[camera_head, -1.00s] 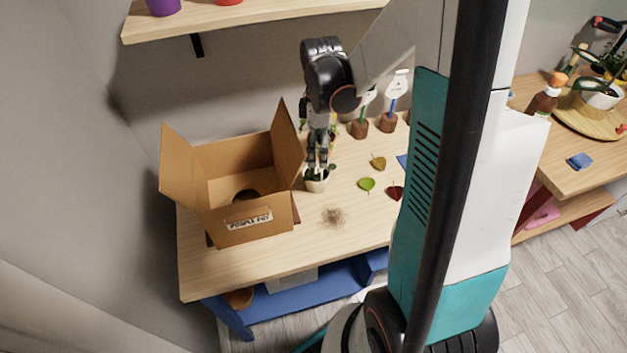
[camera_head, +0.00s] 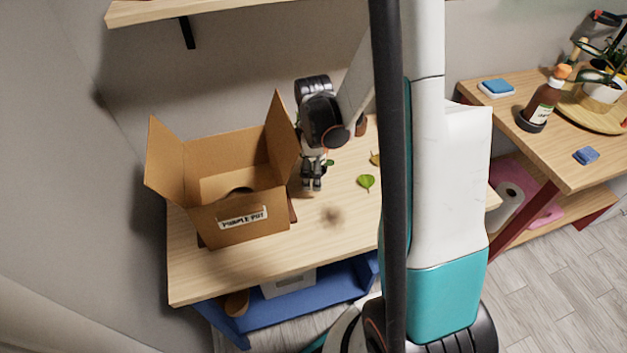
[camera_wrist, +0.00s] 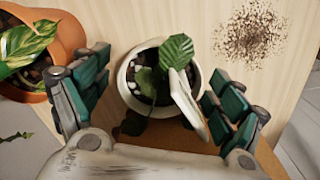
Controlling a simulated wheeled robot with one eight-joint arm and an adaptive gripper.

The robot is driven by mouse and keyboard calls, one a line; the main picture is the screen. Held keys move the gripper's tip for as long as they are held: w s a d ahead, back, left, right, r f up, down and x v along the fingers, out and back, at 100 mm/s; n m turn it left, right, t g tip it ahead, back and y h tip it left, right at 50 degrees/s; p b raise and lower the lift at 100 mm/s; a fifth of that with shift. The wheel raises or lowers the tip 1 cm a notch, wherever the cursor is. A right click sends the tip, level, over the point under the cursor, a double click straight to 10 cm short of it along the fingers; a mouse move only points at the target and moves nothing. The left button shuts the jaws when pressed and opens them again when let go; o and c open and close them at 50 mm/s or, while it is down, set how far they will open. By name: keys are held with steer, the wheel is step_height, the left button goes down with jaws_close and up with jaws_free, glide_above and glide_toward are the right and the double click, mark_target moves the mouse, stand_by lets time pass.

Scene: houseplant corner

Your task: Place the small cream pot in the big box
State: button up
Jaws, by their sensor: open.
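The small cream pot (camera_wrist: 124,78) shows in the wrist view, with dark soil, green leaves and a pale tag. It stands between the spread green-padded fingers of my gripper (camera_wrist: 155,97), which is open, with gaps on both sides. In the head view my gripper (camera_head: 312,185) is low over the table, just right of the big box, and I cannot make out the cream pot there. The big box (camera_head: 243,232) is open cardboard with raised flaps and a label reading "PURPLE POT". A dark round shape shows inside it.
An orange pot (camera_wrist: 67,35) with a variegated plant stands close beside one finger in the wrist view. Spilled soil (camera_head: 332,216) and a green leaf (camera_head: 366,182) lie on the wooden table (camera_head: 270,262). A second table (camera_head: 545,150) holds a brown bottle (camera_head: 542,103).

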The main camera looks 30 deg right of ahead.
steer(key=c, duration=1.4)
step_height(320, 180, up, 20)
steer(key=p, duration=0.7)
steer(key=shift+f, duration=0.2)
